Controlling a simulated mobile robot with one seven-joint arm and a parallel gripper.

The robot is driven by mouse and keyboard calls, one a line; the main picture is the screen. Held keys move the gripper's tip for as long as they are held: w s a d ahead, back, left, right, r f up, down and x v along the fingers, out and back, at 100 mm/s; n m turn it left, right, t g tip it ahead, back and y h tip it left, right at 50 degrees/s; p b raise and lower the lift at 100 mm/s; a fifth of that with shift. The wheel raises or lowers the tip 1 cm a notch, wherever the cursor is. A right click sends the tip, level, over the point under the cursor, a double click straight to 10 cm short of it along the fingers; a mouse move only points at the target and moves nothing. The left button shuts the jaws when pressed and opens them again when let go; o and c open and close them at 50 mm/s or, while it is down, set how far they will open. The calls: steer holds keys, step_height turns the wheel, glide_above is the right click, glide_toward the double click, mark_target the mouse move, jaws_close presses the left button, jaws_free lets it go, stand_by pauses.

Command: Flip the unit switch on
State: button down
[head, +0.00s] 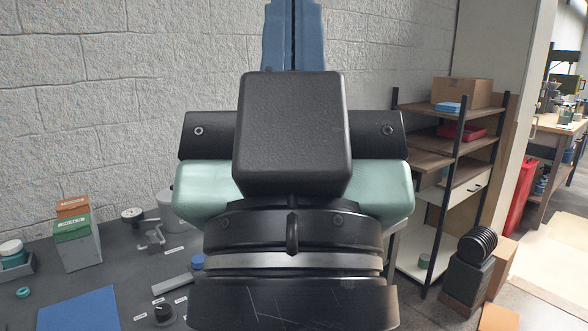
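My gripper (294,35) fills the middle of the head view, seen from behind and raised in front of the grey wall. Its two blue fingers are side by side with only a thin dark line between them, so it looks shut, with nothing visible between them. No other switch shows; my gripper and wrist hide the table's middle.
The dark table (120,262) holds a green box (77,243), an orange box (73,207), a blue mat (80,310) and a blue-capped item (198,262). A shelf rack (440,215) stands at the right, with a dark ribbed object (472,265) on the floor beside it.

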step_height(320, 180, up, 17)
steer(key=p, duration=1.5)
steer(key=shift+w, duration=0.1)
